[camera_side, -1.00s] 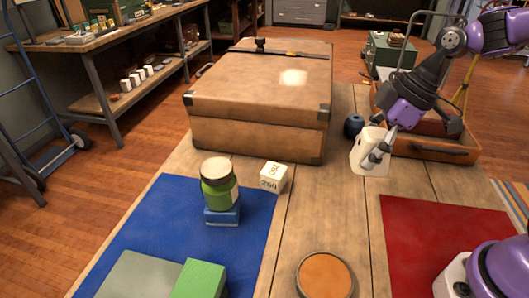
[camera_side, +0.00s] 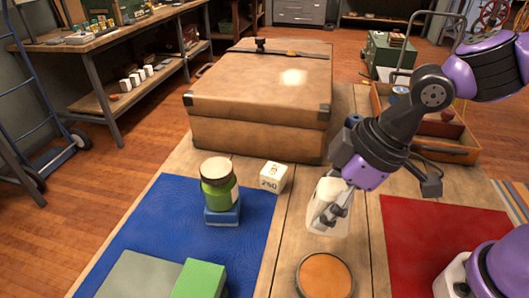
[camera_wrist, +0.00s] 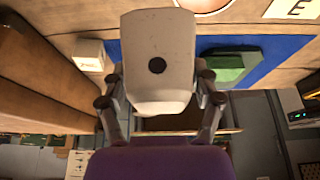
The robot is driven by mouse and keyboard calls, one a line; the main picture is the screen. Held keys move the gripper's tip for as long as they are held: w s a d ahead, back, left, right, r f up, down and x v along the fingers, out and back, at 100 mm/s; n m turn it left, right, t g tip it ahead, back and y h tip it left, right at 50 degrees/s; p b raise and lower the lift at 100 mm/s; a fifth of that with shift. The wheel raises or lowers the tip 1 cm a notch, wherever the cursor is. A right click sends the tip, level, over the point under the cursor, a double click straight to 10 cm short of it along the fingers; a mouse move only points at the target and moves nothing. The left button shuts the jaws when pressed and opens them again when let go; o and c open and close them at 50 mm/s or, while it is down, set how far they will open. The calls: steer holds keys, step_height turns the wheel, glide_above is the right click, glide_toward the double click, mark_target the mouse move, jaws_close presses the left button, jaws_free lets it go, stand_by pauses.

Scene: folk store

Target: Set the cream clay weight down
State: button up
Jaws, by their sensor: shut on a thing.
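The cream clay weight (camera_side: 326,221) is a pale block with rounded edges, held in my gripper (camera_side: 333,212) over the bare planks between the blue and red mats. In the wrist view the weight (camera_wrist: 158,30) shows a dark round hole in its face. My gripper (camera_wrist: 158,88) is shut on it, with a finger at each side. The weight is just behind a round orange disc (camera_side: 325,275) with a dark rim. I cannot tell whether its bottom touches the table.
A white block marked 250 (camera_side: 273,177) and a green jar (camera_side: 217,190) on a blue block stand to the left. A large tan suitcase (camera_side: 255,100) fills the back. The blue mat (camera_side: 150,220) lies left, the red mat (camera_side: 420,235) right. An open wooden box (camera_side: 450,155) stands behind right.

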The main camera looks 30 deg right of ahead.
steer(key=w+d+f, duration=0.2)
steer(key=w, duration=0.1)
steer(key=w+d+f, duration=0.3)
steer(key=shift+d, duration=0.15)
steer(key=shift+w+f, duration=0.1)
steer(key=shift+f, duration=1.85)
steer(key=shift+f, duration=0.15)
steer(key=o, duration=1.4)
